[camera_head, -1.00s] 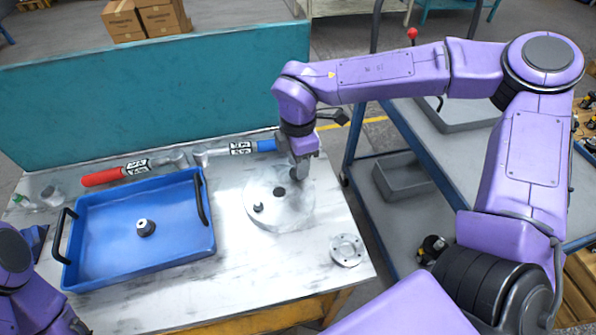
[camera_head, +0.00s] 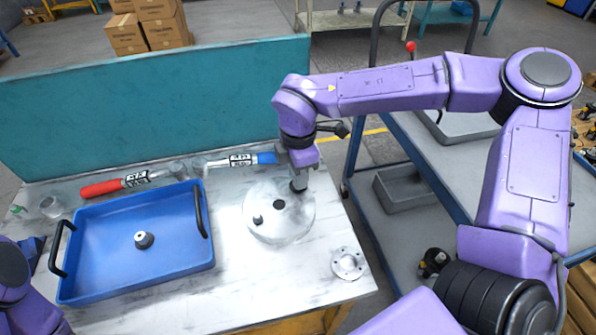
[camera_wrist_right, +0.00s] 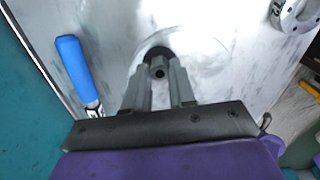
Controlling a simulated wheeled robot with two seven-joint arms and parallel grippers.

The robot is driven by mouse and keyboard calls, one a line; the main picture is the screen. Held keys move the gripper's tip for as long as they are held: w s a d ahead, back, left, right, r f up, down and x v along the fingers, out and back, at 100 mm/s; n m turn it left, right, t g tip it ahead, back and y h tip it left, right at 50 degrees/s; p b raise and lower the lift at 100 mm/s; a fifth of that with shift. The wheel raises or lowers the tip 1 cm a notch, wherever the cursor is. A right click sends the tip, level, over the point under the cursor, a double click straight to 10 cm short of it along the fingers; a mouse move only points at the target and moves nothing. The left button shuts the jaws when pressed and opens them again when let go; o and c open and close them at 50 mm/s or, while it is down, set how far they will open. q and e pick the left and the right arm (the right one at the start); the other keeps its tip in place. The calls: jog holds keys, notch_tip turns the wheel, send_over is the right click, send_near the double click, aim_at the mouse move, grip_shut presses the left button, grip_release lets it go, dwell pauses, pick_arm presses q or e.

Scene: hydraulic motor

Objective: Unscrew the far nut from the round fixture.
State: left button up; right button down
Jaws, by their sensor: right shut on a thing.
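The round fixture (camera_head: 265,233) is a pale, clear-looking disc on the worn white table. A dark nut (camera_head: 258,219) stands at its near left, and a dark round spot (camera_head: 279,204) marks its middle. My right gripper (camera_head: 298,187) points down over the fixture's far right edge. In the right wrist view its two fingers (camera_wrist_right: 160,82) are shut around the dark far nut (camera_wrist_right: 158,68), which has a round opening in its top. The gripper hides most of this nut in the head view. My left arm shows at the lower left, but its gripper is out of view.
A blue tray (camera_head: 100,292) left of the fixture holds one nut (camera_head: 144,239). Red-handled (camera_head: 101,188) and blue-handled (camera_head: 266,158) tools lie behind. A metal flange (camera_head: 348,263) lies at the right. A teal panel (camera_head: 150,110) closes the back.

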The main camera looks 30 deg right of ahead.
jog(key=n+p, duration=0.3)
jog(key=n, duration=0.1)
jog(key=shift+r, duration=0.25)
jog(key=shift+n, duration=0.3)
jog(key=shift+f, duration=0.2)
jog(key=shift+n, duration=0.3)
jog(key=shift+r+n+p, duration=0.2)
jog(key=shift+n+p, duration=0.4)
jog(key=shift+p, duration=0.35)
jog(key=n+p, duration=0.2)
jog(key=shift+n, duration=0.4)
jog(key=shift+f, duration=0.15)
